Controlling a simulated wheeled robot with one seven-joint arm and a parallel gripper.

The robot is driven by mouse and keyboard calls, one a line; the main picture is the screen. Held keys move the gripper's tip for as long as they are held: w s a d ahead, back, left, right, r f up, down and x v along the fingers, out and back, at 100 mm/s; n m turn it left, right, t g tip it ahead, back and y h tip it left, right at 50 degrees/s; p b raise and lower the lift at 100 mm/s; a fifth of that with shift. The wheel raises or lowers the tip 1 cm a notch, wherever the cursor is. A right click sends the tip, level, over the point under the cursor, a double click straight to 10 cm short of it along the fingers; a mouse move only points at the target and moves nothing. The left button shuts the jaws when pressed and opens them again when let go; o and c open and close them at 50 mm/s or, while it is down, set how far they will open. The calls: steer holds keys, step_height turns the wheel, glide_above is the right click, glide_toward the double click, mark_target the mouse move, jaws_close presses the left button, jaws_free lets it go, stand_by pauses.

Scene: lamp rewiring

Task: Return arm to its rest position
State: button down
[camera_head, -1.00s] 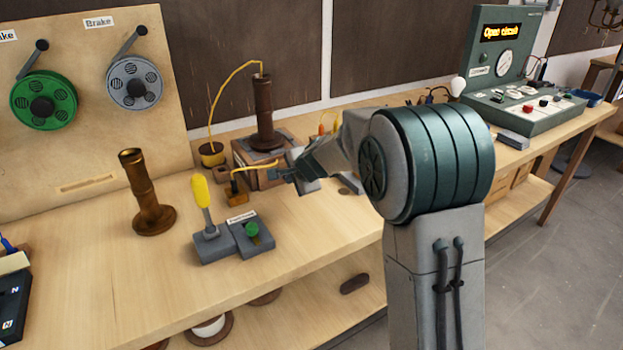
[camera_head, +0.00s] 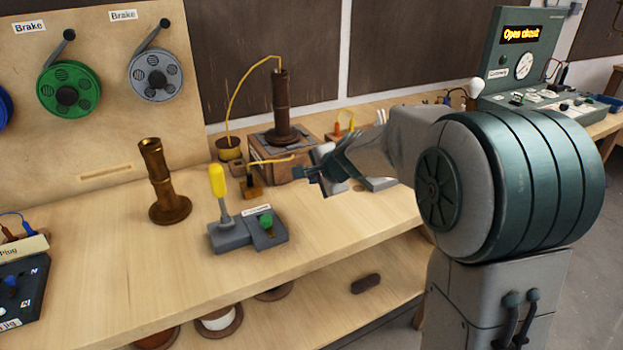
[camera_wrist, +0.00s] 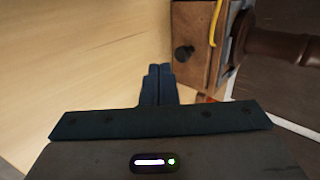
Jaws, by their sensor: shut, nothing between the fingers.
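My gripper (camera_head: 311,175) is held over the workbench (camera_head: 345,222), in front of the wooden block that carries a dark lamp column. In the wrist view my gripper's fingers (camera_wrist: 160,72) are together with nothing between them, pointing over bare wood. The dark lamp column (camera_head: 283,105) stands upright on its wooden block (camera_head: 297,160); the block (camera_wrist: 198,50) and column (camera_wrist: 270,45) also show at the upper right of the wrist view. A yellow wire (camera_head: 237,88) runs from the column's top down to a small pot (camera_head: 229,150).
A green tester (camera_head: 520,60) reading "Open circuit" is at the back right. The bench's front middle is clear.

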steer(key=s+d+r+n+g+h+p, duration=0.1)
steer(key=s+d+n, duration=0.3)
steer(key=s, duration=0.6)
steer(key=s+d+r+n+g+h+p, duration=0.2)
steer(key=s+d+n+p, duration=0.2)
steer(key=s, duration=0.7)
steer(key=s+d+r+n+g+h+p, duration=0.1)
steer(key=s+d+n, duration=0.3)
steer(key=s, duration=0.7)
steer(key=shift+s+d+r+g+p, duration=0.25)
steer(key=shift+d+r+g+p, duration=0.35)
steer(key=shift+d+g+p, duration=0.15)
steer(key=shift+a, duration=0.1)
